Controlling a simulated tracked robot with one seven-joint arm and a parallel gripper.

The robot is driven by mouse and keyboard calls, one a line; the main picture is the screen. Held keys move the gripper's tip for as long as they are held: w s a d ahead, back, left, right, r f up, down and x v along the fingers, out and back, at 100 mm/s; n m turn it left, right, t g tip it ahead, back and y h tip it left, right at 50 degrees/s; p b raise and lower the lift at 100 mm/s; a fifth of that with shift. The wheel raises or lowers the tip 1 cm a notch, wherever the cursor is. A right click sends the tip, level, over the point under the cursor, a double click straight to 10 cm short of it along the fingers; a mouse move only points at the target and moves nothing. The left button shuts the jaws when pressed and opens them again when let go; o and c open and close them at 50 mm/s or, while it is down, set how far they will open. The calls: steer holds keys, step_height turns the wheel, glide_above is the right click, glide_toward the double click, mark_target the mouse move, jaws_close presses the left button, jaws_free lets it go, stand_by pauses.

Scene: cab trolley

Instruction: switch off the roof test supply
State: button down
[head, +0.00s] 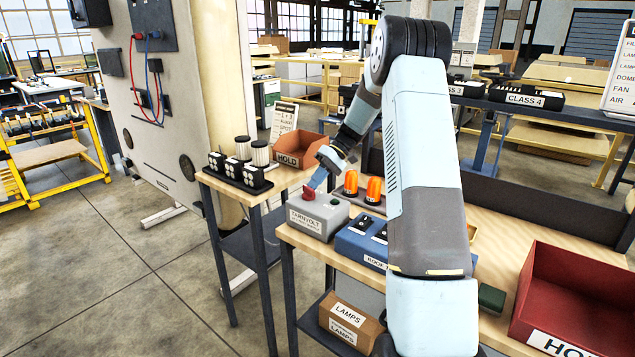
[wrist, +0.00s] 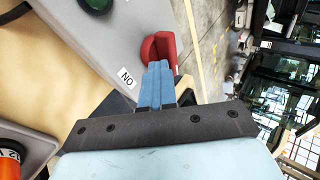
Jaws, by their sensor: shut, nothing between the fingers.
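The roof test supply seems to be the grey box (head: 318,216) with a printed label on its front, standing on the wooden bench. It has a red rotary knob (head: 309,194) on top, which also shows in the wrist view (wrist: 158,48), beside a small "ON" label (wrist: 126,78). A green round part (wrist: 97,4) sits on the same face. My gripper (head: 312,188) is shut and empty, its blue fingertips (wrist: 157,66) at the red knob. They touch it or nearly so; I cannot tell which.
Orange lamps (head: 362,187) stand just right of the grey box, and a blue box (head: 360,243) is in front of them. A brown HOLD bin (head: 302,148) and a rack of cylinders (head: 240,178) stand behind. A red bin (head: 575,290) is at right.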

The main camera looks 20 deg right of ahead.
steer(key=shift+s+a+f+g, duration=0.2)
steer(key=shift+s+a+g, duration=0.15)
steer(key=shift+a, duration=0.2)
steer(key=shift+w+d+r, duration=0.1)
steer(key=shift+d+r, duration=0.05)
steer(key=shift+r, duration=0.05)
steer(key=v, duration=1.2)
steer(key=shift+d, duration=0.4)
